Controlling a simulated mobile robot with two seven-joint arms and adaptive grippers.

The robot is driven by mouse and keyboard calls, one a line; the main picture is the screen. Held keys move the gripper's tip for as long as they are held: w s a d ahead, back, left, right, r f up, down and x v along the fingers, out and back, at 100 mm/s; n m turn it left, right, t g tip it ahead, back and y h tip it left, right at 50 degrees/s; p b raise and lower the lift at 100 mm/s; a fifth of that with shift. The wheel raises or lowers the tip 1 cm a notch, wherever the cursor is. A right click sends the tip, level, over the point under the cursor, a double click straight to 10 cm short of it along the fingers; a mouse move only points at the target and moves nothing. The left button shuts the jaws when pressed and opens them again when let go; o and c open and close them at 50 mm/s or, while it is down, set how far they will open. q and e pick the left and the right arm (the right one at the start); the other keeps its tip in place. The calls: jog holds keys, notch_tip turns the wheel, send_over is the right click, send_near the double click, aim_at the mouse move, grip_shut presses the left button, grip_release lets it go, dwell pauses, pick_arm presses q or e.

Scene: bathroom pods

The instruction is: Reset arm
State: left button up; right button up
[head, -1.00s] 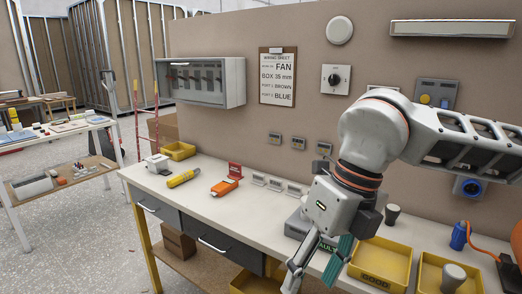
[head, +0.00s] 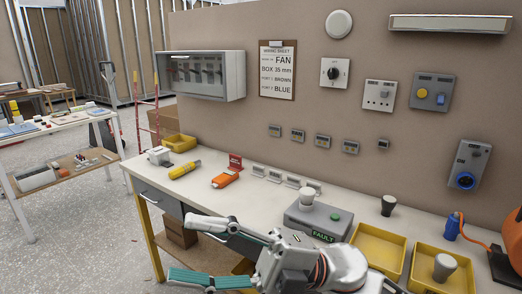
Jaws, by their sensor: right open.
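My right gripper (head: 215,250) is low in the head view, in front of the workbench's front edge. Its two fingers are spread wide, pointing left, with nothing between them. My right arm comes in from the bottom right. My left gripper is not in view. The workbench (head: 240,185) stands behind the gripper.
Two yellow trays (head: 378,250) (head: 440,268) sit at the right of the bench. A yellow tool (head: 185,170) and an orange device (head: 226,180) lie at the left. A wiring sheet (head: 277,72) hangs on the wall. A side table (head: 60,132) stands at far left.

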jog(key=w+d+f+m+t+h, duration=0.1)
jog(key=w+d+f+m+t, duration=0.3)
jog(key=m+t, duration=0.45)
jog(key=w+d+f+m+t, duration=0.35)
jog(key=w+m+t, duration=0.3)
jog(key=t, duration=0.25)
jog(key=w+d+f+m+t+h, duration=0.1)
jog(key=d+f+m+t+h, duration=0.15)
jog(key=f+m+h, duration=0.35)
jog(key=w+d+f+m+t+h, duration=0.2)
jog(key=d+f+m+h, duration=0.2)
jog(key=f, duration=0.4)
jog(key=s+d+f+m+g+h, duration=0.2)
jog(key=s+d+f, duration=0.3)
jog(key=f, duration=0.4)
jog(key=s+d+f+m+g+h+p, duration=0.1)
jog(key=s+d+f, duration=0.4)
jog(key=f, duration=0.5)
jog(key=s+d+f+m+g+h, duration=0.4)
jog(key=s+f, duration=0.4)
jog(key=f, duration=0.2)
jog(key=shift+d+f+h, duration=0.2)
jog(key=shift+d+h, duration=0.3)
jog(key=shift+h, duration=0.3)
